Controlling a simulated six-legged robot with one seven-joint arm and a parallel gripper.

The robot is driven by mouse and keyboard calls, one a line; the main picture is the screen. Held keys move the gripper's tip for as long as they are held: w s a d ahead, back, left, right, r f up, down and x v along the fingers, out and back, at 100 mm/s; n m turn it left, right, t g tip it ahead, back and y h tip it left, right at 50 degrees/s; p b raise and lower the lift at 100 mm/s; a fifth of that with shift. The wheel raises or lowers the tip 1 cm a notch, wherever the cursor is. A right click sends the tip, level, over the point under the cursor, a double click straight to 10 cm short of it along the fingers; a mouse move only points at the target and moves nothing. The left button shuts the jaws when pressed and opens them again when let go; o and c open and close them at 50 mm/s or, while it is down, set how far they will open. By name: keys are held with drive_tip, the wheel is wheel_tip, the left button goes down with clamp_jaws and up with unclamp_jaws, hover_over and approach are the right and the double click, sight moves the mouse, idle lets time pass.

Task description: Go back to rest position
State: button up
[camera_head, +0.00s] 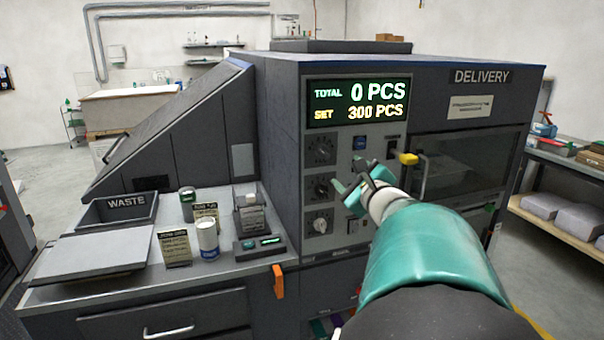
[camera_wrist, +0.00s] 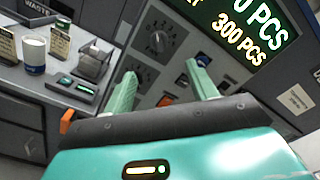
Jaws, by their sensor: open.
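My gripper (camera_head: 354,187) is in front of the machine's control panel (camera_head: 372,141), near its knobs and buttons. In the wrist view its two green fingers (camera_wrist: 163,90) stand apart with nothing between them. The panel has a display (camera_head: 358,103) reading TOTAL 0 PCS and SET 300 PCS. A column of knobs (camera_head: 320,187) is left of the gripper. A blue button (camera_head: 360,142) is above it. My teal arm hides the lower right of the panel. I cannot tell whether the fingertips touch the panel.
A grey counter at left holds a WASTE bin (camera_head: 117,209), a white cup (camera_head: 207,239), small signs (camera_head: 175,247) and a small device with a green readout (camera_head: 260,245). A shelf (camera_head: 570,222) stands at far right.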

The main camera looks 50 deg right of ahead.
drive_tip(key=w+a+f+n+g+y, duration=0.1)
drive_tip(key=w+a+f+n+y, duration=0.25)
drive_tip(key=a, duration=0.55)
drive_tip(key=w+a+n+y, duration=0.2)
drive_tip(key=a+n+y, duration=0.3)
drive_tip(key=a, duration=0.4)
drive_tip(key=w+a+f+n+g+y, duration=0.1)
drive_tip(key=w+a+f+n+y, duration=0.15)
drive_tip(key=a+n, duration=0.5)
drive_tip(key=s+a+f+n+g+y, duration=0.1)
drive_tip(key=s+a+f+n+g, duration=0.15)
drive_tip(key=a, duration=0.45)
drive_tip(key=s+a+f+n+g+y, duration=0.1)
drive_tip(key=s+a+f+n+g, duration=0.2)
drive_tip(key=a, duration=0.4)
drive_tip(key=s+a+f+n+g+h, duration=0.2)
drive_tip(key=s+n, duration=0.5)
drive_tip(key=n, duration=0.4)
drive_tip(key=a+f+h, duration=0.1)
drive_tip(key=a+h, duration=0.1)
drive_tip(key=shift+a+f+g, duration=0.35)
drive_tip(key=shift+f, duration=0.05)
drive_tip(key=shift+s, duration=0.1)
drive_tip(key=shift+c, duration=0.4)
